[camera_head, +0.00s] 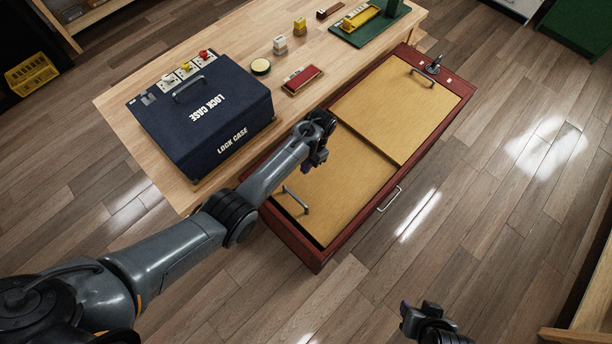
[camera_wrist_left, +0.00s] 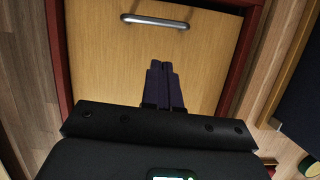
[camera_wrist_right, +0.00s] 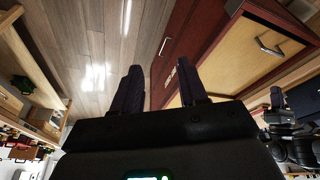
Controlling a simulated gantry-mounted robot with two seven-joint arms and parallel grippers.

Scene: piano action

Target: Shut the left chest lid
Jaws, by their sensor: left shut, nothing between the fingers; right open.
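The red chest (camera_head: 318,262) has two wooden lids. The left chest lid (camera_head: 335,205), with a grey bar handle (camera_head: 296,200), looks lying flat or nearly flat within the red frame. It also fills the left wrist view (camera_wrist_left: 100,70), its handle (camera_wrist_left: 155,22) ahead of the fingertips. My left gripper (camera_head: 316,162) is shut and empty over this lid; contact cannot be told. Its fingers show together in the left wrist view (camera_wrist_left: 161,68). My right gripper (camera_head: 405,308) is apart from the chest, over the floor, with its fingers spread in the right wrist view (camera_wrist_right: 160,90).
The right lid (camera_head: 395,105) lies flat at the chest's far end. A wooden table (camera_head: 120,100) runs alongside, bearing a dark blue lock case (camera_head: 170,120), a red box (camera_head: 302,79) and a green tray (camera_head: 375,30). The floor (camera_head: 480,240) right of the chest is clear.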

